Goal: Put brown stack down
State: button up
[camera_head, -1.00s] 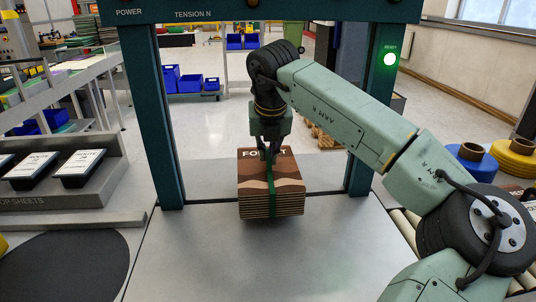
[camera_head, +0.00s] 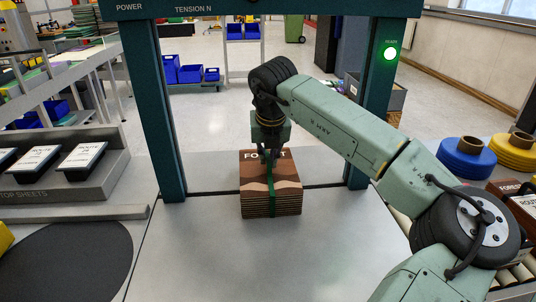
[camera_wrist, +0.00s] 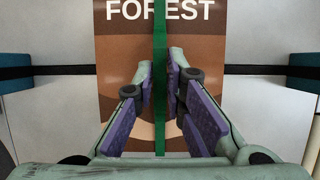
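The brown stack (camera_head: 271,186) is a pile of flat brown and tan sheets with "FOREST" printed on top and a green strap (camera_wrist: 160,80) across its middle. It sits at the table surface (camera_head: 262,255), in the opening of the dark teal frame. I cannot tell if its underside fully touches. My gripper (camera_head: 271,150) points down over the stack top. In the wrist view, my gripper's purple-padded fingers (camera_wrist: 160,88) lie close on both sides of the strap and appear shut on it. The exact contact is hard to see.
The teal frame (camera_head: 164,110) stands around the stack, with a lit green lamp (camera_head: 390,54). A grey rack of top sheets (camera_head: 75,165) and a dark round mat (camera_head: 70,262) are at left. Blue and yellow rolls (camera_head: 466,157) are at right. The table in front of the stack is clear.

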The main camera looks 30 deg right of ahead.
jog(key=o, duration=0.3)
jog(key=shift+o, duration=0.2)
jog(key=shift+r, duration=0.1)
jog(key=shift+r, duration=0.15)
jog(key=b+v, duration=0.1)
jog(key=v, duration=1)
jog(key=shift+r+b, duration=0.3)
jog(key=shift+r, duration=0.1)
jog(key=shift+s, duration=0.1)
